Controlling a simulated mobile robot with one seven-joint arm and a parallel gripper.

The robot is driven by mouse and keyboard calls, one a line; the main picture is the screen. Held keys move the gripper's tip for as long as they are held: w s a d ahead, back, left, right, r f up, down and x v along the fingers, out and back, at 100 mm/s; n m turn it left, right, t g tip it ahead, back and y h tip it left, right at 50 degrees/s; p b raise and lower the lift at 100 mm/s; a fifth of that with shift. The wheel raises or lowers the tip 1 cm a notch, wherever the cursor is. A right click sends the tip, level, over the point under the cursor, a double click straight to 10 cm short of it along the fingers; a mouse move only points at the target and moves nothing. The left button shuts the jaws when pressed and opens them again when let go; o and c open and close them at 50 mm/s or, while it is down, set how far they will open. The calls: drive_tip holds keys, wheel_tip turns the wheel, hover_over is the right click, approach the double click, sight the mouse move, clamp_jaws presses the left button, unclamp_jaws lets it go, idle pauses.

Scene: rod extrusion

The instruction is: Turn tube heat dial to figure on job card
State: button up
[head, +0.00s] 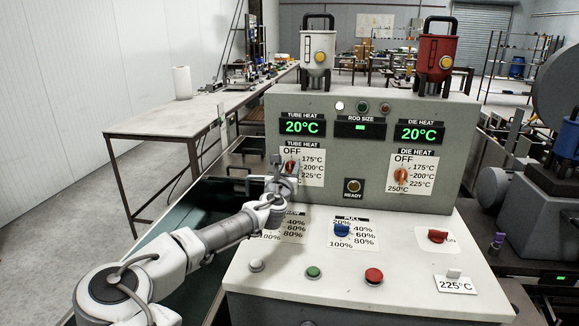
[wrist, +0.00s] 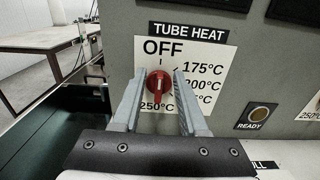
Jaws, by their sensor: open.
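The red tube heat dial (wrist: 159,84) sits on a white scale plate marked OFF, 175, 200, 225 and 250°C. Its white mark is at the top, toward OFF. My gripper (wrist: 158,92) is open, with one finger on each side of the dial; I cannot tell whether either touches it. In the head view the dial (head: 291,166) is partly hidden by my gripper (head: 283,172). The tube heat display (head: 302,127) reads 20°C. The job card (head: 455,285) at the console's front right reads 225°C.
An orange die heat dial (head: 401,175) is on the panel's right. A ready lamp (head: 353,187) sits between the heat dials. Below are a blue pull dial (head: 342,230), a red knob (head: 437,236), a green button (head: 313,272) and a red button (head: 374,275).

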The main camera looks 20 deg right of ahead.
drive_tip(key=shift+w+d, duration=0.25)
drive_tip(key=shift+w, duration=0.05)
clamp_jaws()
